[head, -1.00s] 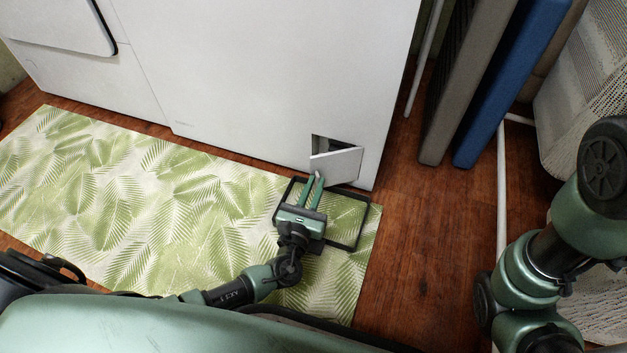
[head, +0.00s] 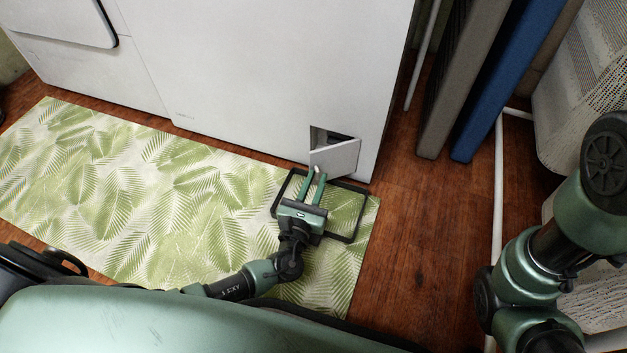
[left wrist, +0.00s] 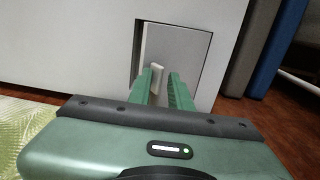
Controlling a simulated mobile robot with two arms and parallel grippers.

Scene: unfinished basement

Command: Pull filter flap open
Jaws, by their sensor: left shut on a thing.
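The filter flap (head: 335,157) is a small white panel low on the white appliance's front, near its right corner. It stands partly open, with a dark opening (head: 328,136) showing behind its upper edge. In the left wrist view the flap (left wrist: 185,52) has a dark gap along its left side and a small pale tab (left wrist: 156,82) low down. My left gripper (head: 316,172) is low in front of the flap, with its fingers (left wrist: 161,83) shut on the flap at that tab. The exact contact is small and partly hidden. My right arm shows at right; its gripper is out of view.
A leaf-patterned mat (head: 130,190) lies before the white appliance (head: 230,70). A black rectangular frame (head: 360,212) lies on it around my left gripper. Grey (head: 455,80) and blue panels (head: 510,85) lean at right, beside a white pipe (head: 499,190). Wooden floor (head: 420,240) is clear right of the mat.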

